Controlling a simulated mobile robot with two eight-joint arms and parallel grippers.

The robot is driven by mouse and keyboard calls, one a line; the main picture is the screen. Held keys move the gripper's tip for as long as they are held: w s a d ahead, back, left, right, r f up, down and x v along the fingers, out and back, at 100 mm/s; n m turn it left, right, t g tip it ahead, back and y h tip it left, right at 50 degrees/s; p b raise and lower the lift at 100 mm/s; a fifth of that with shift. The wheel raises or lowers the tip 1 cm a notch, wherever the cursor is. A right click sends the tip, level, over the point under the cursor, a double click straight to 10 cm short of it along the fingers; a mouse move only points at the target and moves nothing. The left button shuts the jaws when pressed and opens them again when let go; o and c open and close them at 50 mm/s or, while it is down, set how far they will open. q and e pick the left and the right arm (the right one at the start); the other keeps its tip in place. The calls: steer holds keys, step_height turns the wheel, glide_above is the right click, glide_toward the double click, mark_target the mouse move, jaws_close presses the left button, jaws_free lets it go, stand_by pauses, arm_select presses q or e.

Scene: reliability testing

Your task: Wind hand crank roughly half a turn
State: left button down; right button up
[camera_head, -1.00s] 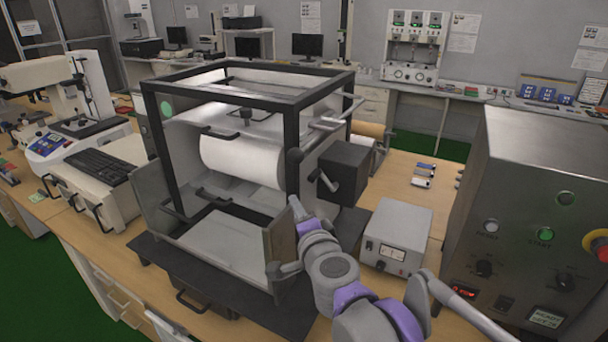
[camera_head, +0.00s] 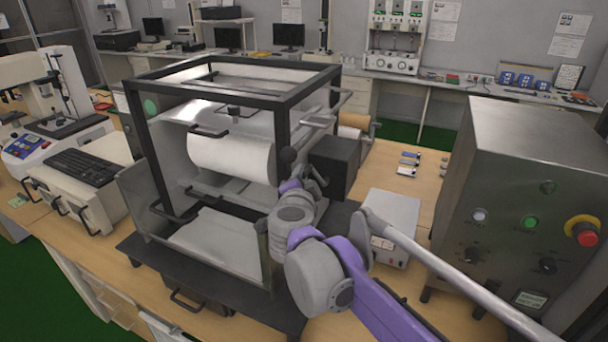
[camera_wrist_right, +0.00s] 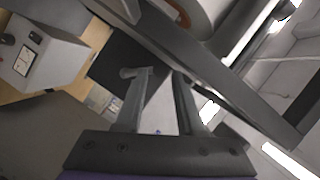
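The hand crank is a small grey lever on the side of a black box (camera_head: 335,165) at the right of the framed machine (camera_head: 285,125). In the head view it is largely hidden behind my right gripper (camera_head: 311,174), which is right beside it. In the right wrist view my right gripper (camera_wrist_right: 165,78) has its two fingers apart, with a gap between them. A short grey cylindrical piece (camera_wrist_right: 130,72), perhaps part of the crank, shows at the tip of the left-hand finger. I cannot tell whether they touch. My left gripper is out of view.
The machine's black frame post (camera_head: 283,150) stands close to the left of my right gripper. A grey power box (camera_head: 390,215) sits to the right. A large steel control cabinet (camera_head: 500,190) with a red button (camera_head: 583,230) stands farther right.

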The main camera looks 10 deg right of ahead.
mark_target(318, 175)
steer(key=shift+x, duration=1)
steer(key=shift+c, duration=0.2)
jaws_close()
steer(key=shift+s+d+r, duration=0.1)
steer(key=shift+s+d+r+m+t+y+p, duration=0.15)
steer(key=shift+s+d+m+t+p, duration=0.25)
steer(key=shift+m, duration=0.55)
steer(key=shift+s+d+r+m+t+y+p, duration=0.15)
steer(key=shift+d+m+t+p, duration=0.35)
steer(key=shift+m, duration=0.5)
steer(key=shift+s+d+r+m+t+p, duration=0.15)
steer(key=shift+s+d+m+t+p, duration=0.15)
steer(key=shift+m+t+p, duration=0.45)
steer(key=shift+m, duration=0.3)
